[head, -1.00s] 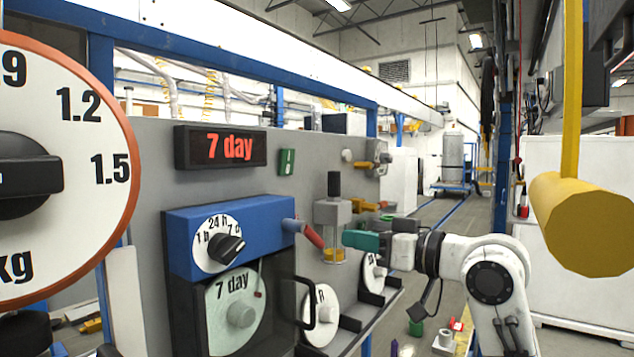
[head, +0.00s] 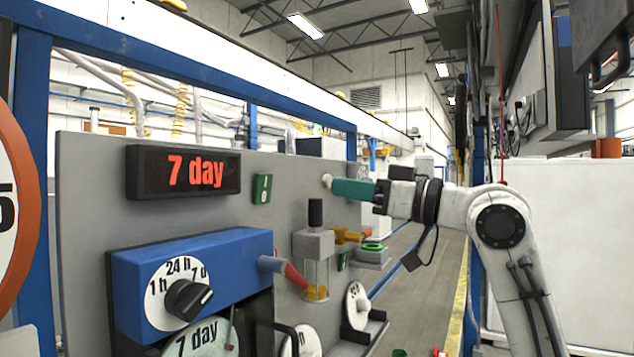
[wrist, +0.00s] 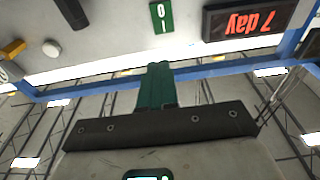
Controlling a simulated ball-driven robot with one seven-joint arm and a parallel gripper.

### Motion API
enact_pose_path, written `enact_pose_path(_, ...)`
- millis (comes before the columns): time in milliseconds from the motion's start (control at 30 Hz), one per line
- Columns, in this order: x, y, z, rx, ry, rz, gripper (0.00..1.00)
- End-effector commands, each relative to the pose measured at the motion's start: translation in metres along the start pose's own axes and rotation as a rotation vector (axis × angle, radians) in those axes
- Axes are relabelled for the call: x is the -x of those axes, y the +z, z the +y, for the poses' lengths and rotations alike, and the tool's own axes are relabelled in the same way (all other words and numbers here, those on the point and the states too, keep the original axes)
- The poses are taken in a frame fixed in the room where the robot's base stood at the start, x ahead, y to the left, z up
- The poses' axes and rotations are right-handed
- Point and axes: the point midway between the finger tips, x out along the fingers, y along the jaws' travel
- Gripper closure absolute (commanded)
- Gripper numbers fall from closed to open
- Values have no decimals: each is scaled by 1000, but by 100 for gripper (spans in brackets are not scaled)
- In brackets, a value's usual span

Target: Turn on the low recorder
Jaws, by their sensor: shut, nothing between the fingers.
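The recorder is a blue box (head: 235,262) on the grey panel. Its black dial knob (head: 188,299) sits among marks 1 h, 24 h and 7 d. A round chart reading 7 day (head: 200,340) shows below it, cut by the frame edge. A small green switch plate (head: 262,188), marked 0 and 1 in the wrist view (wrist: 161,17), sits right of a red 7 day display (head: 185,172). My gripper (head: 334,187), with green fingers, is shut and empty, right of the switch plate. Its fingers also show in the wrist view (wrist: 160,68), pointing at the panel, apart from the switch.
A glass cylinder with a black top (head: 316,262) and a red-tipped lever (head: 295,277) stick out from the panel. A white knob (head: 327,180) shows by my fingertips. A blue frame (head: 300,86) runs above. The aisle right of the panel is open.

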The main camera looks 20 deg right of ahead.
Motion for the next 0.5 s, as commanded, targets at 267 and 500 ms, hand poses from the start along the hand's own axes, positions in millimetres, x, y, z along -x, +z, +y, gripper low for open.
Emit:
enact_pose_path(267,-51,-3,-1,-1,-2,-3,100)
enact_pose_path(500,-96,-3,-1,0,-1,-3,100)
